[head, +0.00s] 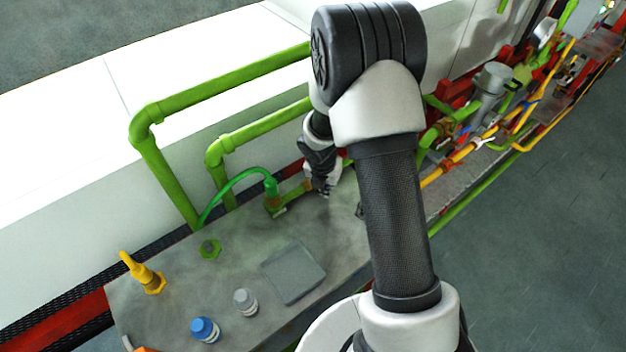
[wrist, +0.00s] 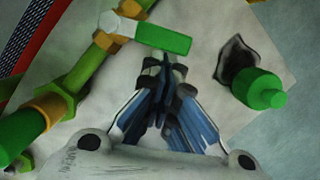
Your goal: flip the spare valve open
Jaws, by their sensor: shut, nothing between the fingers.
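The spare valve appears to be the brass valve (wrist: 122,27) on a green pipe in the wrist view, with a green lever handle (wrist: 163,38) sticking out to the right, across the pipe's line. My gripper (wrist: 165,66) is shut and empty, its fingertips just below the lever in the picture. I cannot tell whether they touch it. In the head view my gripper (head: 325,188) is low over the grey bench, beside the short green pipe (head: 280,207) with brass fittings. The lever is not clear there, partly hidden by my arm.
A green-capped bottle-like object (wrist: 258,88) lies right of my fingers in the wrist view. On the bench (head: 180,284) stand a yellow fitting (head: 149,278), a blue-capped bottle (head: 205,329), a grey-capped bottle (head: 245,302) and a flat grey plate (head: 293,273). Green pipes (head: 165,180) rise behind.

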